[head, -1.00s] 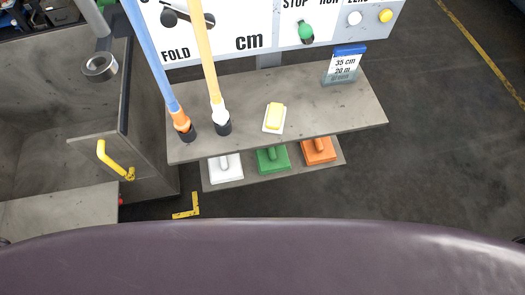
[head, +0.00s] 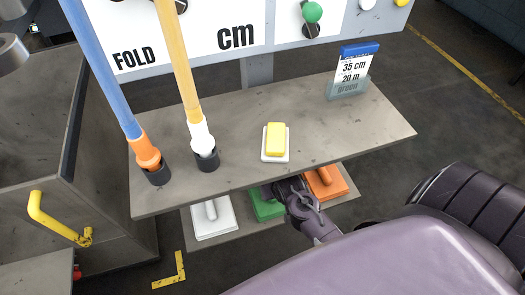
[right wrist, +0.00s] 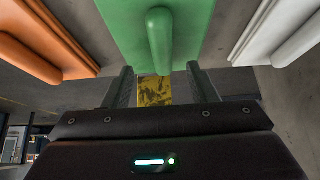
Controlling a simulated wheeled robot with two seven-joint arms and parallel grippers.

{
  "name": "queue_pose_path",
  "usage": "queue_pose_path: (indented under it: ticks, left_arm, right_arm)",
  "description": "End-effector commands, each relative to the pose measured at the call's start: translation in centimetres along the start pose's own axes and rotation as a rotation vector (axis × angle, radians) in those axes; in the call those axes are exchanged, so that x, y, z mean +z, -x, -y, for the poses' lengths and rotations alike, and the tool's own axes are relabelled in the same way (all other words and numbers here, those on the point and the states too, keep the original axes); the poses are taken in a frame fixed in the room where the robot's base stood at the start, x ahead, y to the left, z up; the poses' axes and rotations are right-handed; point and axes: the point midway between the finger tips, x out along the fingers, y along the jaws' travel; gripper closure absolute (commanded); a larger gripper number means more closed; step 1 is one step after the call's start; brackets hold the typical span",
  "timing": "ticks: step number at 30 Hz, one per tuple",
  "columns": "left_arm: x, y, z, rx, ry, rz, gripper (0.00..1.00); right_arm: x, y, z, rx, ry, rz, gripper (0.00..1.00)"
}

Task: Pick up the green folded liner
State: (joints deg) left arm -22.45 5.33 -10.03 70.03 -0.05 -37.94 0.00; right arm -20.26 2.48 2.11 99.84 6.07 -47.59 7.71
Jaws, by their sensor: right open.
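The green folded liner (head: 265,208) lies on the lower shelf, between the white and orange ones, and is partly hidden by the upper shelf and my right gripper. In the right wrist view the green liner (right wrist: 185,22) with its rounded ridge lies just beyond the fingertips. My right gripper (head: 283,184) is at the liner in the head view. In the right wrist view its two fingers (right wrist: 164,80) are apart, with nothing visible held between them. My left gripper is not in view.
A white liner (head: 214,220) and an orange liner (head: 328,182) flank the green one. The grey upper shelf (head: 350,125) overhangs them, bearing a blue pole (head: 105,70), a yellow pole (head: 178,65), a yellow block (head: 276,138) and a card (head: 350,72) reading green.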

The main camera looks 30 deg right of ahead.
Motion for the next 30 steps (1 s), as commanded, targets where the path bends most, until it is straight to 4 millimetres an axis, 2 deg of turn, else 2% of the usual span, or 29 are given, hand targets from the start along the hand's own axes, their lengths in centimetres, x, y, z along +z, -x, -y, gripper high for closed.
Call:
queue_pose_path:
  ticks: [10,14,20,23,30]
  left_arm:
    - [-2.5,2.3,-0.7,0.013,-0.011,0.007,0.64]
    - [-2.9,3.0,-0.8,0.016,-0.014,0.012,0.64]
    - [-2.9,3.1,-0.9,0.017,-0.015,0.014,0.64]
    - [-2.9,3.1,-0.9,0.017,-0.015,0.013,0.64]
    - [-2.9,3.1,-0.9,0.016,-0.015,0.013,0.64]
  right_arm:
    - [-0.4,-4.9,0.3,-0.001,0.002,-0.001,0.47]
    - [-0.4,-5.6,0.3,-0.001,0.002,-0.001,0.47]
    - [-0.4,-5.6,0.3,-0.001,0.002,-0.001,0.47]
    - [-0.4,-5.6,0.3,-0.001,0.002,-0.001,0.58]
    - [-0.4,-5.6,0.3,-0.001,0.002,-0.001,0.89]
